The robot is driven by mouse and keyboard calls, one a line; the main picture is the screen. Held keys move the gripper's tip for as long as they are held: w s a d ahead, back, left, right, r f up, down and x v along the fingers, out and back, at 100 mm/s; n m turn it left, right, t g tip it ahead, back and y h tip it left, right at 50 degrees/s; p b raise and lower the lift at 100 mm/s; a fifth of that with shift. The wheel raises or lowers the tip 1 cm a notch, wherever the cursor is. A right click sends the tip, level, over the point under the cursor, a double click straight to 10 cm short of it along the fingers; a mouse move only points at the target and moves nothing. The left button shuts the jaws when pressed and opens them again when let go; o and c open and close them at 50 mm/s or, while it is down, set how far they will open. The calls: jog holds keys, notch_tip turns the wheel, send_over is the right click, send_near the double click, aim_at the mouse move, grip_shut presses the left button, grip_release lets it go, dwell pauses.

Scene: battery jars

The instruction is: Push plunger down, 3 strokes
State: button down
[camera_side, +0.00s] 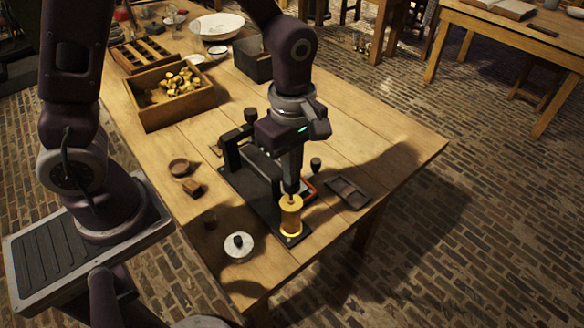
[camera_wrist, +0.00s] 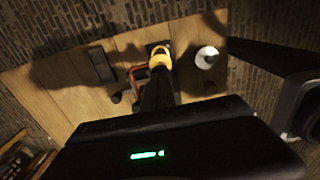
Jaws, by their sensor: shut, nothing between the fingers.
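A yellow, brass-like cylinder (camera_side: 291,219) stands upright at the front end of a dark base plate (camera_side: 262,203) on the wooden table. It also shows in the wrist view (camera_wrist: 160,60), partly covered by a dark shape in front. My gripper (camera_side: 291,194) points straight down at the top of the cylinder, with its fingers closed together and empty. The tips are at or just over the cylinder's top; I cannot tell if they touch. No plunger rod or knob can be made out separately there; the fingers hide the top's middle.
A white round lid with a dark knob (camera_side: 239,245) lies left of the cylinder. A dark shallow tray (camera_side: 348,192) lies right. A black upright frame (camera_side: 232,152) stands on the plate behind. A wooden box of yellow pieces (camera_side: 172,110) is farther back. The table's front edge is close.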

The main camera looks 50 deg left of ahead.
jog(key=shift+s+f, duration=0.1)
jog(key=shift+f, duration=1.2)
notch_tip(320, 180, up, 14)
jog(key=shift+r, duration=0.15)
notch_tip(320, 180, down, 12)
jog(key=shift+r, duration=0.2)
dwell(0.7)
jog(key=shift+f, duration=0.15)
